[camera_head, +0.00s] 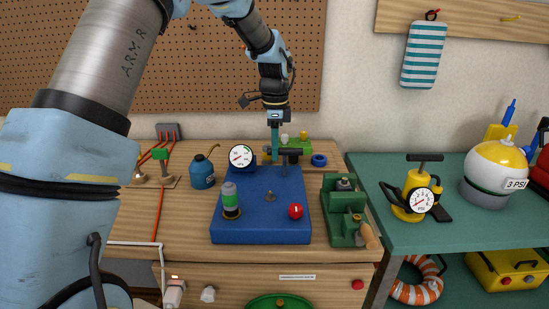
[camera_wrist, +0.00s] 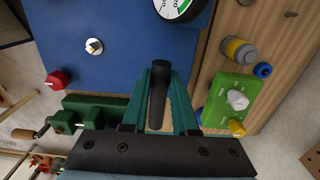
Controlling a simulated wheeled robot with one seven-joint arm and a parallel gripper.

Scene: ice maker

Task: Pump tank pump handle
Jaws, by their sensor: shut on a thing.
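The black T-shaped pump handle (camera_head: 291,152) stands up at the back of the blue tank unit (camera_head: 262,222). My gripper (camera_head: 274,153) comes down from above at the left end of its crossbar. In the wrist view, the teal fingers of my gripper (camera_wrist: 162,78) are closed around the black bar of the handle (camera_wrist: 158,95). The bar lies lengthwise between the fingers, and its end sticks out past the tips. The blue unit's top (camera_wrist: 110,35) shows below. A round white gauge (camera_head: 242,156) stands at the unit's back left.
A red knob (camera_head: 295,211) and a green-grey cylinder (camera_head: 230,200) sit on the blue unit. A green vise-like fixture (camera_head: 345,208) is close on its right, and a blue oil can (camera_head: 202,172) on its left. A yellow pump (camera_head: 414,185) stands on the teal table at right.

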